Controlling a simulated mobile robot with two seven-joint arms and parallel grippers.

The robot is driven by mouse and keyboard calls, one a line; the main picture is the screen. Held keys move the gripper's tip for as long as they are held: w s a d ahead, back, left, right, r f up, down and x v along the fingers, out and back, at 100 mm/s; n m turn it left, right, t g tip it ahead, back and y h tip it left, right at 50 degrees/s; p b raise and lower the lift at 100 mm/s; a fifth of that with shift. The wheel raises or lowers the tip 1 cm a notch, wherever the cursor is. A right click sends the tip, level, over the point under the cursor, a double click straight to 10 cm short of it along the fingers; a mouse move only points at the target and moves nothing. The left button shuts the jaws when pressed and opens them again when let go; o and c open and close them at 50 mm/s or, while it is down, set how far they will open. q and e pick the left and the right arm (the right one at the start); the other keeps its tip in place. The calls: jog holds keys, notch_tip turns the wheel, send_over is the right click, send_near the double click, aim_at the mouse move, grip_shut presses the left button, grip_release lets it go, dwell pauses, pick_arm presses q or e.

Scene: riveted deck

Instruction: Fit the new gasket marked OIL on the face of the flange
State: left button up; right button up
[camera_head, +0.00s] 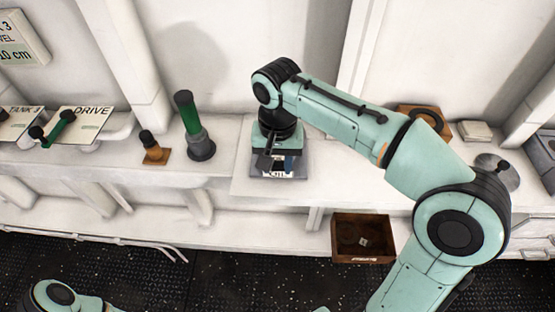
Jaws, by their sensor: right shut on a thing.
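My right gripper (272,158) points down over a grey plate (258,171) on the white bench, with a white label reading OIL (278,174) at its front. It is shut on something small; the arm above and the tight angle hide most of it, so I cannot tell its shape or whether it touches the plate. I cannot make out the flange face for certain. A dark ring (428,113) lies on a brown block at the back right, partly behind my arm. My left gripper is out of view.
An open brown box (362,216) with a small pale item inside stands below the bench edge. A green cylinder (188,115) and a small dark knob on an orange base (153,156) stand left. A grey round thing (508,174) is at right. Bench between is clear.

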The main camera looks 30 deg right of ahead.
jog(key=o, duration=1.1)
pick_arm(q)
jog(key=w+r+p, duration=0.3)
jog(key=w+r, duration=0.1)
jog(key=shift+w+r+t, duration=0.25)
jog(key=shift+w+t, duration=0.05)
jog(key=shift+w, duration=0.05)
pick_arm(e)
notch_tip(320, 180, up, 13)
jog(key=shift+r, duration=0.2)
